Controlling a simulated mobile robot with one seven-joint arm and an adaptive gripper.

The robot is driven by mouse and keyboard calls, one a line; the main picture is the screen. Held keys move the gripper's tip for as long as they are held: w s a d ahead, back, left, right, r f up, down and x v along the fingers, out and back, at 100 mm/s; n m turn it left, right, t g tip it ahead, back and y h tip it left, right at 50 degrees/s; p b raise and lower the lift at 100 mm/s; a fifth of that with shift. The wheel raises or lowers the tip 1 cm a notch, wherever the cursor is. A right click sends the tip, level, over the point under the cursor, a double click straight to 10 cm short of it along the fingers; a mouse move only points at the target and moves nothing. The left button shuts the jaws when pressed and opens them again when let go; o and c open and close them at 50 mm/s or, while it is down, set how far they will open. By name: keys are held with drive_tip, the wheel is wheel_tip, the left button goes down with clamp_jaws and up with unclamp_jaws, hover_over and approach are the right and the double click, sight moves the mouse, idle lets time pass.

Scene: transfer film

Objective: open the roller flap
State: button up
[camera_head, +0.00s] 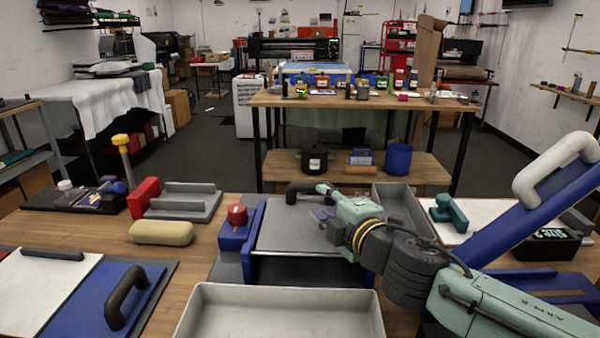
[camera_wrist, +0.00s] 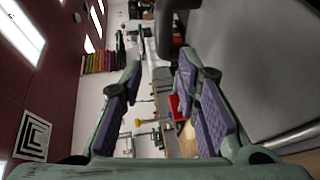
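The likely roller flap is a grey panel (camera_head: 285,228) between blue side parts at the middle of the table. It lies nearly flat, with a dark gap under its front edge. A black handle (camera_head: 300,188) stands at its far edge. My gripper (camera_head: 318,202) is over the panel, close to the handle. In the wrist view my gripper (camera_wrist: 160,66) is open, with its purple pads apart and nothing held. The black handle (camera_wrist: 168,28) shows just past the fingertips there, and the grey panel (camera_wrist: 265,65) fills the right side. I cannot tell whether a finger touches the handle.
A red knob (camera_head: 237,214) on a blue block is left of the panel. A grey tray (camera_head: 275,312) stands in front. A raised blue panel (camera_head: 505,225) with a white handle is at right, near my arm. A tan rounded block (camera_head: 162,232) lies at left.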

sight(314, 188)
drive_tip(key=shift+w+d+f+h, duration=0.3)
drive_tip(key=shift+w+d, duration=0.3)
drive_tip(key=shift+w, duration=0.05)
drive_tip(key=p+x, duration=0.2)
drive_tip(key=x, duration=0.6)
drive_tip(key=shift+w+a, duration=0.2)
drive_tip(key=shift+w, duration=0.2)
drive_tip(key=shift+w+a+f, duration=0.15)
drive_tip(key=shift+w+a, duration=0.05)
drive_tip(key=shift+w, duration=0.45)
drive_tip(key=shift+c, duration=0.2)
clamp_jaws()
